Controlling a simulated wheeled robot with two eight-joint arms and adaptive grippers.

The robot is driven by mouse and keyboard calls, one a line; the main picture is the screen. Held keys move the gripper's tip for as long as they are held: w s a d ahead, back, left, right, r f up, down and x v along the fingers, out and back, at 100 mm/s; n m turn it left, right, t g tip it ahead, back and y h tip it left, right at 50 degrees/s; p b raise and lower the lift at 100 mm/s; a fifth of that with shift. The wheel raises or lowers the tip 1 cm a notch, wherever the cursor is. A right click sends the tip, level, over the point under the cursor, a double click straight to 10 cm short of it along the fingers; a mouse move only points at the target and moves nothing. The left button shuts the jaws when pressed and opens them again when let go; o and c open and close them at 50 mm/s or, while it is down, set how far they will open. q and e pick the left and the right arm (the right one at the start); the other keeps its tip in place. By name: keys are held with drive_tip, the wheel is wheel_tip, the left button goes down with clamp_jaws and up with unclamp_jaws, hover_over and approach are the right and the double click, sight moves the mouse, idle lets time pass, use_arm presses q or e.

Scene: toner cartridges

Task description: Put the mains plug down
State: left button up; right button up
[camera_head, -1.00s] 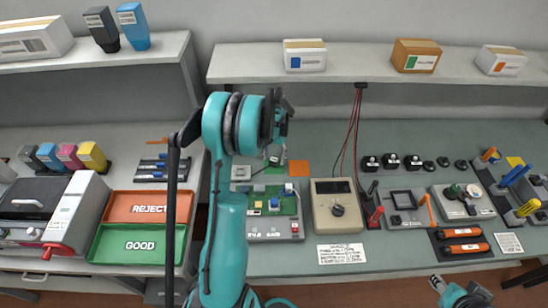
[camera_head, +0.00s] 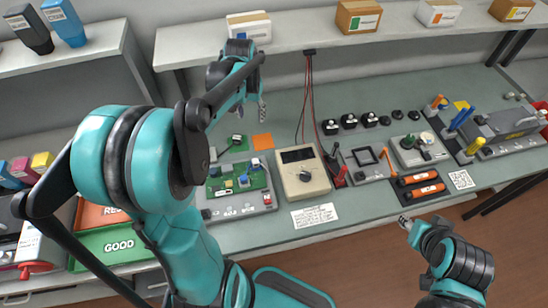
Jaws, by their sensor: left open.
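My left gripper (camera_head: 251,108) is over the back of the bench, below the shelf, fingers pointing down. Its jaws are open and hold nothing that I can see. A small pale item with a dark lead, perhaps the mains plug (camera_head: 237,138), lies on a green square (camera_head: 234,148) below and left of the fingers, apart from them. It is too small to identify surely.
A board fixture (camera_head: 262,202) and a beige meter (camera_head: 303,173) stand in front of the squares. Red and black leads (camera_head: 309,95) hang from the shelf (camera_head: 300,41). Several black blocks (camera_head: 348,121) stand to the right. A green GOOD tray (camera_head: 112,243) is at the left.

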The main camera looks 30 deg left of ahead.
use_arm(q)
drive_tip(key=s+d+r+m+t, duration=0.2)
drive_tip(key=s+d+t, duration=0.3)
drive_tip(key=s+d, duration=1)
drive_tip(key=shift+d+r+m+h, duration=0.2)
drive_tip(key=shift+d+m+h, duration=0.15)
drive_tip(key=shift+d, duration=0.85)
drive_tip(key=shift+f, duration=0.15)
